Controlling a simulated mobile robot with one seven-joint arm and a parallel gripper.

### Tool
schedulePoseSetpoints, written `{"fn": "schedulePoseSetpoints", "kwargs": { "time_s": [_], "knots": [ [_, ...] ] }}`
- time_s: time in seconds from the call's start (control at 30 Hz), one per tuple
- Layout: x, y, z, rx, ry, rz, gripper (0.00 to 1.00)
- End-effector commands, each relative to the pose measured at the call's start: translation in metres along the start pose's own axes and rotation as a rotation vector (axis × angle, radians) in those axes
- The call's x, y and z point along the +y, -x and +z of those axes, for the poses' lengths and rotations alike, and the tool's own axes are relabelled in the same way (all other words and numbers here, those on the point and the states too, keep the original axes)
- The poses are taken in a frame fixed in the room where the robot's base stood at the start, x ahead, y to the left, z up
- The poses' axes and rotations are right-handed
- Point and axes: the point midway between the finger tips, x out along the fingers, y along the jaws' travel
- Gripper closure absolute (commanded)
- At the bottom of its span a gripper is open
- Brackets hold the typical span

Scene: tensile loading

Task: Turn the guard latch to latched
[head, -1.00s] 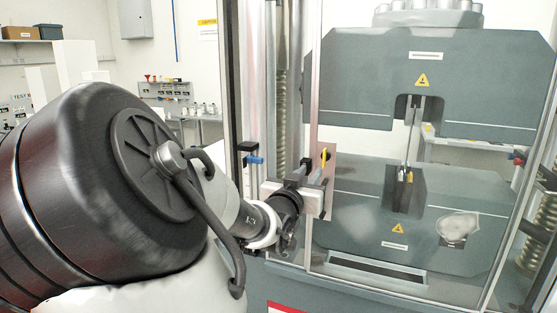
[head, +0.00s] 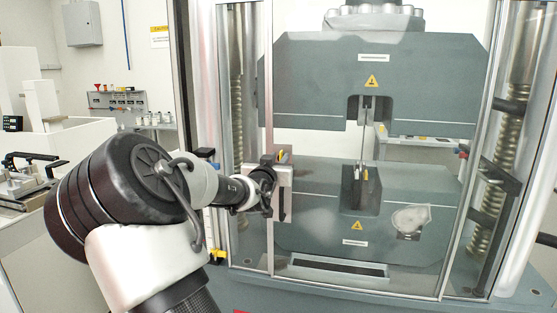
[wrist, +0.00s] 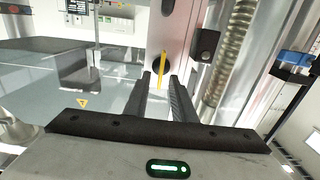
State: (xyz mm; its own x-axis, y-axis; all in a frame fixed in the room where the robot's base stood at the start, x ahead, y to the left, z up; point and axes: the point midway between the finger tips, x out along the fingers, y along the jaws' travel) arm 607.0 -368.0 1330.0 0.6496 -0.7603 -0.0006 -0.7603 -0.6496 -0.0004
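The guard latch shows in the wrist view as a thin yellow lever (wrist: 162,68) on a dark round hub, on a pale plate of the guard frame. The lever stands close to upright in that view. In the head view only a small yellow bit of the latch (head: 283,154) shows above my gripper (head: 276,168). In the wrist view the two dark fingers of my gripper (wrist: 160,78) are apart, with the lever's lower end in line with the gap. I cannot tell whether the lever is between the tips or just beyond them. No grip on it is visible.
The clear guard door and its metal frame (head: 269,80) stand in front of the testing machine's grey crossheads (head: 410,75). A black block (wrist: 206,45) sits beside the latch in the wrist view. A bench with black clamps (head: 35,165) stands at the left.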

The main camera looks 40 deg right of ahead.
Motion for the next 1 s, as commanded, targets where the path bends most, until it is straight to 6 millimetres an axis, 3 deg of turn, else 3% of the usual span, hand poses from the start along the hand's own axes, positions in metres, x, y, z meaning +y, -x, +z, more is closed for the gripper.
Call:
{"fn": "schedulePoseSetpoints", "kwargs": {
  "time_s": [0.2,0.33,0.37,0.73,1.0],
  "knots": [
    [0.0000,-0.0001,0.0000,0.000,0.000,0.000,0.77],
    [0.0001,-0.0001,-0.0001,0.000,0.000,0.000,0.98],
    [0.0001,0.0000,-0.0001,0.000,0.000,0.000,1.00],
    [-0.0005,0.0001,-0.0003,0.001,0.030,0.000,1.00],
    [-0.0028,0.0000,-0.0001,0.002,0.179,0.000,1.00]
  ]
}}
